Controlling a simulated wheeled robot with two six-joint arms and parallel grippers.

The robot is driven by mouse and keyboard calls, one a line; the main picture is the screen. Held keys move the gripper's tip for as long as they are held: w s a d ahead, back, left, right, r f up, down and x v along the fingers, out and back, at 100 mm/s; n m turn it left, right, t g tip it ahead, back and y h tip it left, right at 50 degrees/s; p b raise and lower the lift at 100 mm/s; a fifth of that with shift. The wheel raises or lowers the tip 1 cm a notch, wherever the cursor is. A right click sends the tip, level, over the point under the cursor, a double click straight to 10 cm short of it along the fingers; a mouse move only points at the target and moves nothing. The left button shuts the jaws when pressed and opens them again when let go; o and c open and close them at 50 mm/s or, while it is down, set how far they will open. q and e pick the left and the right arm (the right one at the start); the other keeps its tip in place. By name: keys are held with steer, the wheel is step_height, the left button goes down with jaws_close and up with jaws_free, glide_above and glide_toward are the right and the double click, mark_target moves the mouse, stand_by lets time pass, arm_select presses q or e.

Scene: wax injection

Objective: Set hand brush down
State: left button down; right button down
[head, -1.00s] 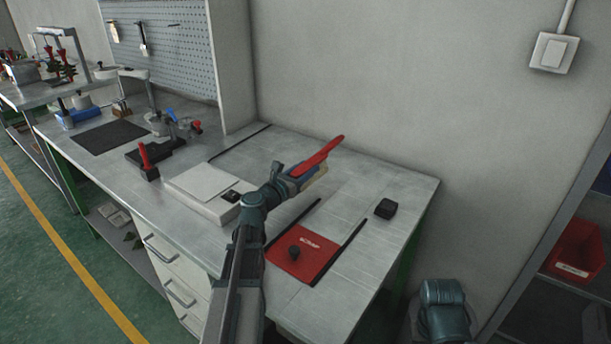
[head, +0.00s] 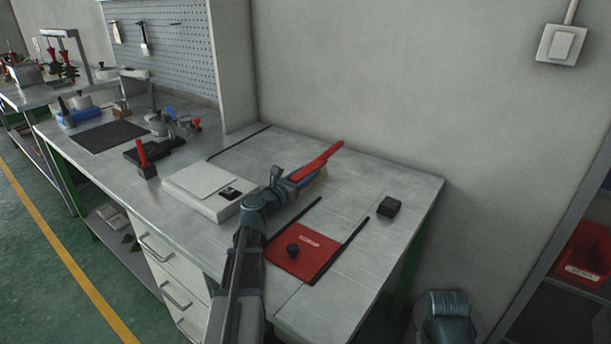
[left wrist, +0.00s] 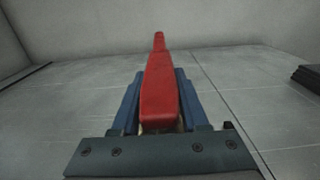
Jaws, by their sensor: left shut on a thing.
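The hand brush (head: 318,163) has a red body with pale bristles below it, seen at the middle of the head view. My left gripper (head: 290,178) is shut on it, over the back of the bench top. In the left wrist view the red brush (left wrist: 159,88) lies between the blue fingers of the gripper (left wrist: 160,105) and points away from me. The bristles are mostly hidden there. Whether the brush touches the bench top (head: 345,188) I cannot tell. My right gripper does not show.
A white flat device (head: 203,188) stands left of my arm. Bare bench top lies around the brush.

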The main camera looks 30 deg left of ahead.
arm_select(q)
steer(key=shift+f, duration=0.45)
steer(key=shift+c, duration=2)
jaws_free()
steer(key=shift+s+d, duration=0.1)
steer(key=shift+r, duration=0.1)
